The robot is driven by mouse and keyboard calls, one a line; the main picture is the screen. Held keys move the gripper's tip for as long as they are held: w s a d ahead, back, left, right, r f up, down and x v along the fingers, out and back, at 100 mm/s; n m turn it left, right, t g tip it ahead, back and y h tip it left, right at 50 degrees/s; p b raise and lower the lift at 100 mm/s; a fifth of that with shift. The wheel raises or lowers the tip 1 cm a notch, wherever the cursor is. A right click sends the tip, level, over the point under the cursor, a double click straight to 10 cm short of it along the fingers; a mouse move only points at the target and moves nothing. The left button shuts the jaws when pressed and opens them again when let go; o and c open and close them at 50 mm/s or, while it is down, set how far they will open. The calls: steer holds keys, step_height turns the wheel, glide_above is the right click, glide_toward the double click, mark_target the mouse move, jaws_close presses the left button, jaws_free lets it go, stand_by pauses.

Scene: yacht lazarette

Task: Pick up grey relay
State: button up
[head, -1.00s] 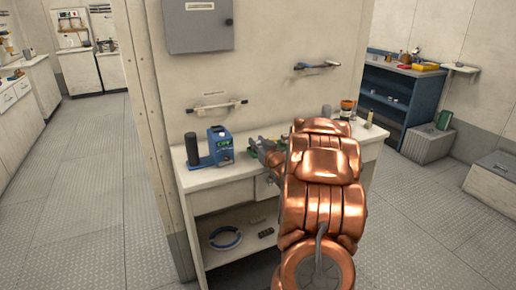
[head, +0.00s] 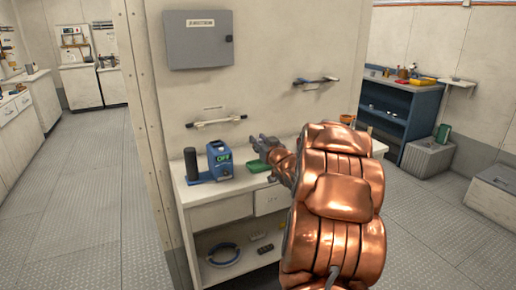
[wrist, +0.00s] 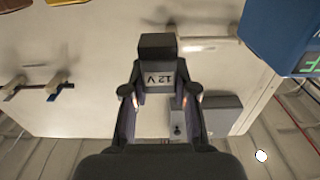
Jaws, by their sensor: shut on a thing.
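In the head view my gripper (head: 264,145) is above the white bench, near the green tray (head: 258,167). The relay cannot be told apart from the fingers there.
A blue device with a green display (head: 220,160) and a dark cylinder (head: 191,163) stand on the bench (head: 205,195) left of my gripper. A grey wall box (head: 198,40) and a rail (head: 216,122) are on the wall behind. Open floor lies to the left.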

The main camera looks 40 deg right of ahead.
steer(key=b+v, duration=0.3)
steer(key=v, duration=1.6)
steer(key=shift+b, duration=0.35)
